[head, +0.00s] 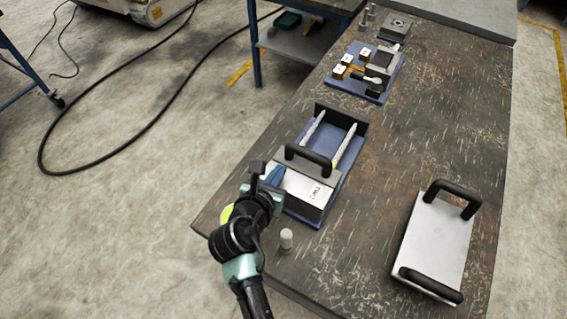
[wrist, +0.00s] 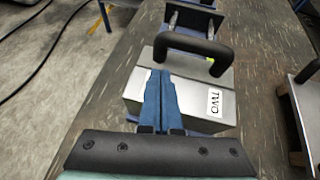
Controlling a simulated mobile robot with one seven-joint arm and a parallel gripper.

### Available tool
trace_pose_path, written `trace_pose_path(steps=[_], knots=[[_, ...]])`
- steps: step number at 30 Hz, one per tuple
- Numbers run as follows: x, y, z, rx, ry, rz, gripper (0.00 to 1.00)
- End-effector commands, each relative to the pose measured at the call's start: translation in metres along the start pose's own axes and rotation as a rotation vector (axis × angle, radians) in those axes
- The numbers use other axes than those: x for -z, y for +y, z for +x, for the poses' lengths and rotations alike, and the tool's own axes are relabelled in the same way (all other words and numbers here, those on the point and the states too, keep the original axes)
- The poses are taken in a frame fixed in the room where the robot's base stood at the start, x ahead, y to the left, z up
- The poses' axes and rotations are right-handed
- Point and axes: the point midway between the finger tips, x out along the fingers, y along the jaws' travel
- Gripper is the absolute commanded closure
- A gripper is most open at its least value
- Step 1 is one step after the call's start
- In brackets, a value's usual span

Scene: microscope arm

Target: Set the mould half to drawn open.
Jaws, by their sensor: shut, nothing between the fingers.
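The mould half (head: 300,190) is a silver block marked "TWO" with a black bar handle (head: 308,160) on top. It sits at the near end of two light guide rods (head: 345,145) on a blue base, and the rods show bare between it and the dark upright end plate (head: 341,118).
A separate silver plate with two black handles (head: 436,243) lies at the right on the dark table. A small pale cylinder (head: 286,239) stands near the front edge. Another blue fixture (head: 365,75) with yellow blocks sits farther back. The table between is clear.

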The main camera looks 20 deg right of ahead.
Motion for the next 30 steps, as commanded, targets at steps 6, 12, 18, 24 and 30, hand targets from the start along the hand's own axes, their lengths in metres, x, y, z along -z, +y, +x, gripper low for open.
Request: trace_pose_path(steps=[6,12,18,24,30], knots=[[0.0,0.0,0.031,0.001,0.0,0.0,1.0],[0.0,0.0,0.043,0.0,0.0,0.001,1.0],[0.0,0.0,0.043,0.0,0.0,0.001,1.0],[-0.002,0.0,0.045,0.0,0.0,0.001,1.0],[-0.02,-0.007,0.074,0.002,-0.001,0.003,1.0]])
